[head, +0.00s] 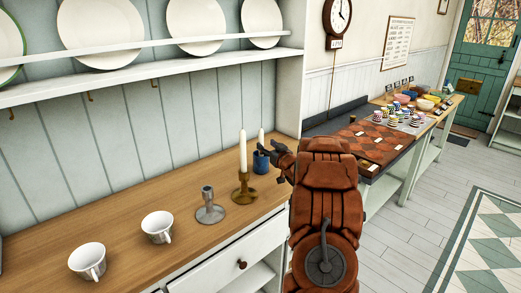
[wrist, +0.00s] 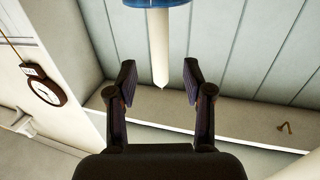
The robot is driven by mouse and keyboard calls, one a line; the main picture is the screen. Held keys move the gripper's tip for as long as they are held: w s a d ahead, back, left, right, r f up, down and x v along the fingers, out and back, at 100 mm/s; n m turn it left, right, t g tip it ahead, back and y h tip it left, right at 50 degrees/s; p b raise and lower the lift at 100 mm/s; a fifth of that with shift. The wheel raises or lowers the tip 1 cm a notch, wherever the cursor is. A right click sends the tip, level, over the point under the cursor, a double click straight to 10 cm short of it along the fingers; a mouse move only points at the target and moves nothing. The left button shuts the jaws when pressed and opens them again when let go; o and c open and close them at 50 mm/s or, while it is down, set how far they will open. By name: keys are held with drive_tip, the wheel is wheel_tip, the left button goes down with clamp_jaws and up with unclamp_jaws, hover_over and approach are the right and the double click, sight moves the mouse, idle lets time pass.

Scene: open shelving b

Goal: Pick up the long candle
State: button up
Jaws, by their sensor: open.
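One white candle (head: 243,153) stands upright in a brass candle holder (head: 244,192) on the wooden counter. Another white candle (head: 261,137) rises from a blue mug (head: 260,164) behind it; its lower part is hidden in the mug. I cannot tell from the head view which candle is longer. My gripper (head: 276,160) is at the mug's right side, partly hidden by my arm. In the wrist view, which looks inverted, my gripper (wrist: 160,72) is open, with the mug's candle (wrist: 159,45) showing between its fingers and apart from both. The blue mug rim (wrist: 157,3) is at the top edge.
An empty grey candle holder (head: 210,209) and two white cups (head: 157,227) (head: 88,260) stand on the counter (head: 130,220). A plate shelf (head: 150,73) hangs above it.

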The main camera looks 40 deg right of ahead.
sight(262, 141)
drive_tip(key=shift+p+x, duration=0.45)
drive_tip(key=shift+x, duration=0.5)
drive_tip(key=p+x, duration=0.1)
drive_tip(key=x, duration=0.1)
drive_tip(key=shift+w+r, duration=0.1)
drive_tip(key=shift+w, duration=0.25)
drive_tip(key=shift+w+d, duration=0.2)
drive_tip(key=shift+w, duration=0.25)
drive_tip(key=shift+c, duration=0.4)
clamp_jaws()
